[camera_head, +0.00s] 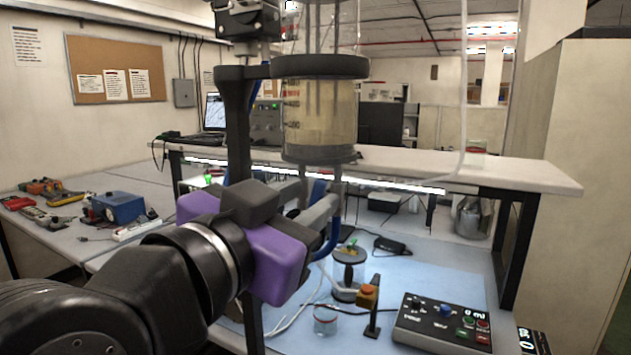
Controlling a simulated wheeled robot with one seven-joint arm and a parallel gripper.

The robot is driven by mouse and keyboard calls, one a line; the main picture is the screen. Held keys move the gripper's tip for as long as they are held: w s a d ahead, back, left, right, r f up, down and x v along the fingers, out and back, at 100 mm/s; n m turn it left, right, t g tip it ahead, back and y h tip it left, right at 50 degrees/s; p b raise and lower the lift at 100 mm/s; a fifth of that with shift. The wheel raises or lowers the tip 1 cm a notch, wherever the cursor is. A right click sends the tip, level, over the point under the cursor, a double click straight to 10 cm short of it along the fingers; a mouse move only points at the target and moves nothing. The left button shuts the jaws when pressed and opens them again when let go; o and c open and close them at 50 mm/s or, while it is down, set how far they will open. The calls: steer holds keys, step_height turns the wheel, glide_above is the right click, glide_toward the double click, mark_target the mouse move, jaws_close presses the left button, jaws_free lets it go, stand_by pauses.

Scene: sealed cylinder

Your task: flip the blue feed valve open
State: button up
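The clear cylinder (320,120), holding yellowish liquid, stands upright in a dark frame in the middle of the head view. Blue parts show just below it: a short upright piece (318,190) and a curved piece (331,238). They appear to belong to the blue feed valve, but its body and handle position are largely hidden behind my gripper. My gripper (325,207), with a purple body and grey fingers, reaches in from the lower left to just under the cylinder, close beside the blue parts. I cannot tell whether it touches them or whether its fingers are apart.
A control box with knobs and buttons (444,322) sits at the bench's right front. A small clear cup (325,320), an orange-topped post (368,297) and tubes lie on the blue mat (415,278). A dark upright post (238,120) stands left of the cylinder. Tools lie far left.

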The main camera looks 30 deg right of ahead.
mark_target(320, 190)
steer(key=p+x, duration=0.1)
steer(key=x, duration=0.5)
steer(key=shift+w+d+p, duration=0.2)
steer(key=shift+d+p, duration=0.05)
steer(key=shift+p, duration=0.1)
jaws_close()
